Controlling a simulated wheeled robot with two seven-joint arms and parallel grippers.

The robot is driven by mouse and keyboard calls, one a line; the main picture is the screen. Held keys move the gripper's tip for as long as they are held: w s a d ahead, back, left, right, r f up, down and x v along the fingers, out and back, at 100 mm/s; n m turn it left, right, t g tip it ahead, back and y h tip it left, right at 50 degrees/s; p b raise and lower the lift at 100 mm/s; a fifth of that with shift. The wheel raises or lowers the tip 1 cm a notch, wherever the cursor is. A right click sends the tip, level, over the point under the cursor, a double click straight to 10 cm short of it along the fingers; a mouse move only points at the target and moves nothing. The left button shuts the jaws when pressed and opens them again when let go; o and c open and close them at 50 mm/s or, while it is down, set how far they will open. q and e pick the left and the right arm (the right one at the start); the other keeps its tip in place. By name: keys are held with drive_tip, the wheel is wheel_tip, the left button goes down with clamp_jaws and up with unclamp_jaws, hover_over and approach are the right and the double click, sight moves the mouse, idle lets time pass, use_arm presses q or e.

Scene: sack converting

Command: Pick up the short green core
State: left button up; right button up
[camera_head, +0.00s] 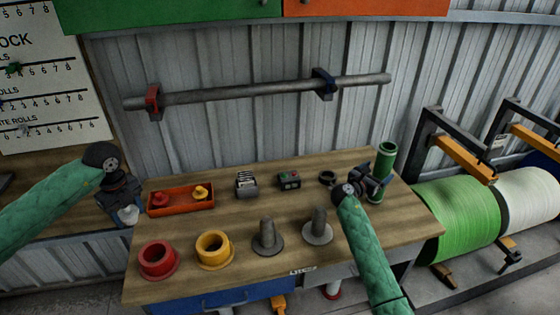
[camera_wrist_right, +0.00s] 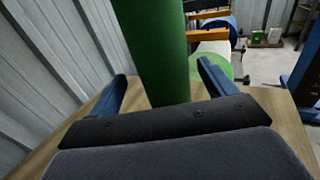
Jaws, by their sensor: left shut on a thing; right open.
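The green core (camera_head: 386,158), a hollow tube, stands upright at the right end of the wooden bench. In the right wrist view the green core (camera_wrist_right: 160,45) rises between the two blue fingers. My right gripper (camera_head: 376,182) is open, with its fingers on either side of the core; I cannot tell whether they touch it. The core's lower part is partly hidden by the gripper. My left gripper (camera_head: 128,211) is at the bench's left edge, shut on a small white thing (camera_head: 129,215) that is mostly hidden by the fingers.
On the bench (camera_head: 250,185) are a red flanged ring (camera_head: 158,260), a yellow flanged ring (camera_head: 213,250), two grey spindles (camera_head: 267,237) (camera_head: 318,229), an orange tray (camera_head: 180,200), a dark ring (camera_head: 327,177) and a small control box (camera_head: 289,179).

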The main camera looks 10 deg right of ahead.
use_arm(q)
drive_tip(key=shift+r+p, duration=0.3)
drive_tip(key=shift+r, duration=0.15)
use_arm(e)
drive_tip(key=shift+w+d+r, duration=0.15)
drive_tip(key=shift+d, duration=0.25)
use_arm(q)
drive_tip(key=shift+r+p, duration=0.95)
use_arm(e)
drive_tip(key=x, duration=0.3)
use_arm(q)
drive_tip(key=shift+r, duration=0.1)
use_arm(e)
drive_tip(key=shift+w+d+f, duration=0.2)
drive_tip(key=shift+d+f, duration=0.05)
drive_tip(key=shift+d, duration=0.3)
drive_tip(key=shift+c, duration=0.4)
drive_tip(key=c, duration=1.1)
drive_tip(key=shift+c, duration=0.6)
drive_tip(key=shift+r, duration=0.15)
